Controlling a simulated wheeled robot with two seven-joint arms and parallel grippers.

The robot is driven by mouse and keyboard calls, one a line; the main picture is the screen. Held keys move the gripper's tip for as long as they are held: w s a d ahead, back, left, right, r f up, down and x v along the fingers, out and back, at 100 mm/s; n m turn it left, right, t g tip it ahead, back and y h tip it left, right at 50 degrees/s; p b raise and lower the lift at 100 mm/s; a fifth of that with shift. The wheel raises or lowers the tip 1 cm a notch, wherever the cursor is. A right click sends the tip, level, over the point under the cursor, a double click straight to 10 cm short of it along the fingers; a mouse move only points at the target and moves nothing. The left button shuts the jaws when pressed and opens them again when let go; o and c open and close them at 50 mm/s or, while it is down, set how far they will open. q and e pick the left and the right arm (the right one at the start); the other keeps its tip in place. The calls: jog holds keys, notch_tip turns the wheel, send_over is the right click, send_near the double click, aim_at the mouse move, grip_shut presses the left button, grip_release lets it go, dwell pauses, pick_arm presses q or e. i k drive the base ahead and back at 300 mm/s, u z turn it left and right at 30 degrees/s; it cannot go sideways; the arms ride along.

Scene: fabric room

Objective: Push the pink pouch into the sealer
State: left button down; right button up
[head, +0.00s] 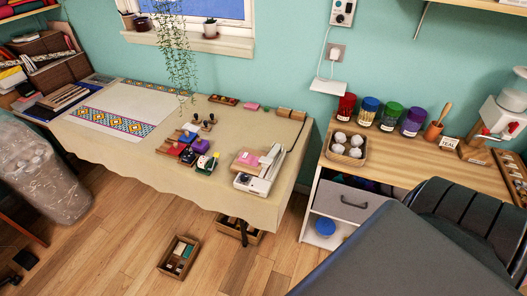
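A smaller pink item (251,106) lies farther back on the same table. Neither of my grippers shows in the head view.
The table (120,150) also holds several stamps and ink pads (188,150) left of the sealer and a patterned fabric (110,112). A wooden side table (400,150) with colored jars stands right. A large dark form (400,255) fills the lower right. An open box (179,257) sits on the floor.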

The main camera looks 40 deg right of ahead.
aim_at(247, 159)
jog(key=z, duration=1.2)
